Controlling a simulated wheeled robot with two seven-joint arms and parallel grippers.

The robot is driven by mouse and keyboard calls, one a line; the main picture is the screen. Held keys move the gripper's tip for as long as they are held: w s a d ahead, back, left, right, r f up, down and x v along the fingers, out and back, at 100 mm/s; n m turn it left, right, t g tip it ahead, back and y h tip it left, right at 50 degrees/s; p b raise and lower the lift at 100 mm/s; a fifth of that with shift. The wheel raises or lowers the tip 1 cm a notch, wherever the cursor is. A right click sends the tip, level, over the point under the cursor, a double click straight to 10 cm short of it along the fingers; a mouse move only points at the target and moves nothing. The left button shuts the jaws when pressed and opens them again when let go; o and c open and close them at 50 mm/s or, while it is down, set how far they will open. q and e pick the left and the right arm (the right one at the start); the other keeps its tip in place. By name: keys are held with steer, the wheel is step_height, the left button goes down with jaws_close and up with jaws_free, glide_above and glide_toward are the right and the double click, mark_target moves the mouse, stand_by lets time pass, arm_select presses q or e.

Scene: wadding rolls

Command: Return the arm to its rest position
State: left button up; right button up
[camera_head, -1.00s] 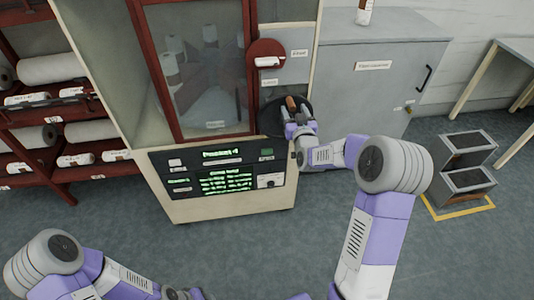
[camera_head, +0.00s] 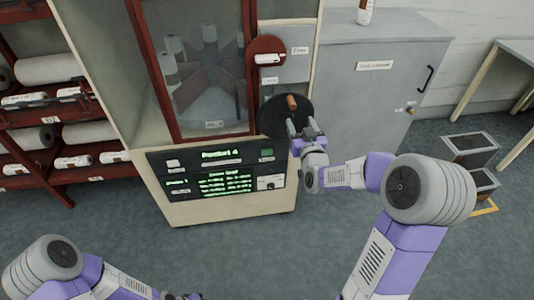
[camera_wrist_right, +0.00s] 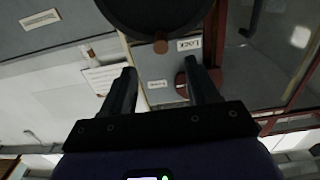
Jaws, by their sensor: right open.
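My right arm reaches in from the lower right in the head view. Its gripper (camera_head: 302,126) is open and empty, just below the black hand wheel (camera_head: 270,116) with its brown handle (camera_head: 292,102). In the right wrist view, the two fingers (camera_wrist_right: 160,72) stand apart with nothing between them. The wheel (camera_wrist_right: 155,14) and its handle (camera_wrist_right: 160,47) show beyond the fingertips, clear of them. My left arm (camera_head: 60,270) is folded at the lower left; its gripper is at most partly seen at the bottom edge, so its state is unclear.
The cabinet's lit green panel (camera_head: 222,172) and glass door (camera_head: 205,70) are left of the wheel. A grey cupboard (camera_head: 375,95) stands behind to the right. A rack of rolls (camera_head: 55,120) is at the left. The floor in front is open.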

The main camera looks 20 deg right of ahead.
steer(key=s+a+f+g+y+p, duration=0.35)
steer(key=a+f, duration=0.35)
steer(key=f, duration=0.3)
steer(key=s+a+f+g+y+p, duration=0.25)
steer(key=a+f+g, duration=0.3)
steer(key=f, duration=0.55)
steer(key=s+a+f+g+y+p, duration=0.1)
steer(key=s+a+f+g, duration=0.1)
steer(key=s, duration=0.5)
steer(key=s+a+f+g+p, duration=0.1)
steer(key=s+a+f+g, duration=0.2)
steer(key=s+a, duration=0.3)
steer(key=s+a+f+g+y+p, duration=0.1)
steer(key=s+a+f+g, duration=0.2)
steer(key=s, duration=0.5)
steer(key=shift+s+a+f+y, duration=0.2)
steer(key=shift+a+f+y, duration=0.1)
steer(key=shift+a+f, duration=0.4)
steer(key=shift+a+r, duration=0.1)
steer(key=shift+r, duration=0.05)
steer(key=shift+c, duration=0.4)
